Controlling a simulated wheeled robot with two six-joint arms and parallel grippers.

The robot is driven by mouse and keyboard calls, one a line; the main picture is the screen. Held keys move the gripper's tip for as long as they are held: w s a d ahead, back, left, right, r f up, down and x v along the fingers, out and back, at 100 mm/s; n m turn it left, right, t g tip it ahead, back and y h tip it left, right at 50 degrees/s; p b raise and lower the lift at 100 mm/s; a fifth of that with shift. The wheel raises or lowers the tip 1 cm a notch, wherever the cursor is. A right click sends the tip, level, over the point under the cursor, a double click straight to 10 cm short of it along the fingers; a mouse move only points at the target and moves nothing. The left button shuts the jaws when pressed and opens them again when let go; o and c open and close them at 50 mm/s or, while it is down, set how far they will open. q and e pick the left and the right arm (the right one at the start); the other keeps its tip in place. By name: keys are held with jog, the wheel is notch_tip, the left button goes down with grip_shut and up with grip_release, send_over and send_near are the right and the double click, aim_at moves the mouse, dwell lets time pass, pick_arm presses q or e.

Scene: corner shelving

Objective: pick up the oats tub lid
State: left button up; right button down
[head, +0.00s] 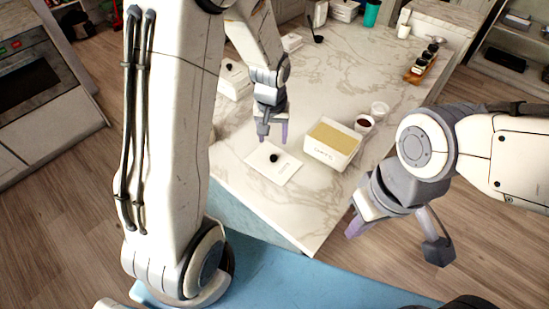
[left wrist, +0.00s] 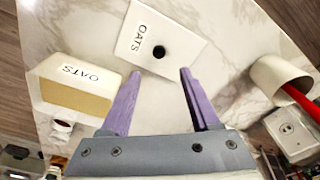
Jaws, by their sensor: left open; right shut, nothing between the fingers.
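The oats tub lid (head: 287,171) is a flat white square with a black knob, lying on the marble counter near its front corner. It also shows in the left wrist view (left wrist: 180,32), marked OATS, just beyond my fingertips. My left gripper (head: 272,134) is open and empty above the lid, fingers pointing down. In the left wrist view its purple fingers (left wrist: 160,85) stand apart, with the knob roughly in line with the gap. The open oats tub (head: 325,155) stands right of the lid, filled with oats. My right gripper (head: 355,226) is shut and empty, off the counter's right edge.
Two small containers (head: 365,124) stand behind the tub. A wooden rack of jars (head: 424,66) is at the back right. A white cup holding a red utensil (left wrist: 275,78) shows in the left wrist view.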

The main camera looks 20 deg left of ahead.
aim_at(274, 156)
pick_arm(q)
jog(key=f, duration=0.8)
jog(key=shift+w+f, duration=0.25)
jog(key=shift+f, duration=0.15)
grip_shut()
